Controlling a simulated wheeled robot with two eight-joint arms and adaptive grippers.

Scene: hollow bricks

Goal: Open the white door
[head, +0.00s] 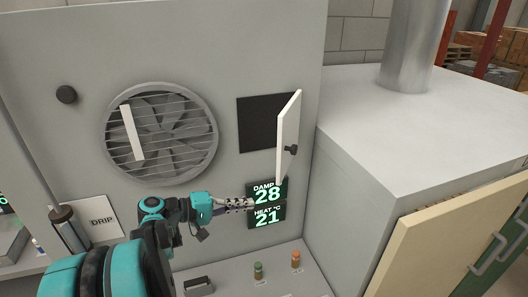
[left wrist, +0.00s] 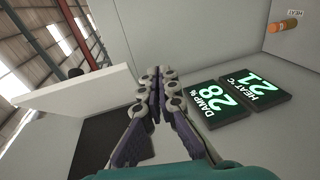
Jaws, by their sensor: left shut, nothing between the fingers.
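The white door (head: 288,130) stands swung out from the grey cabinet front, seen nearly edge-on, with a small black knob (head: 291,149) on it. Beside it is a dark square opening (head: 258,122) in the cabinet front. In the left wrist view the door (left wrist: 75,90) reaches in from the left, with the dark area (left wrist: 105,138) below it. My left gripper (head: 250,204) is shut and empty, below the door and in front of the displays. Its closed fingers (left wrist: 156,80) also show in the wrist view, apart from the door. My right gripper is out of view.
The damp display (head: 267,192) and heat display (head: 266,216) are on the cabinet front, behind my gripper. A round fan grille (head: 160,133) is to the left. Green (head: 258,271) and orange (head: 296,260) knobs stand on the ledge below. A grey box (head: 430,130) stands at right.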

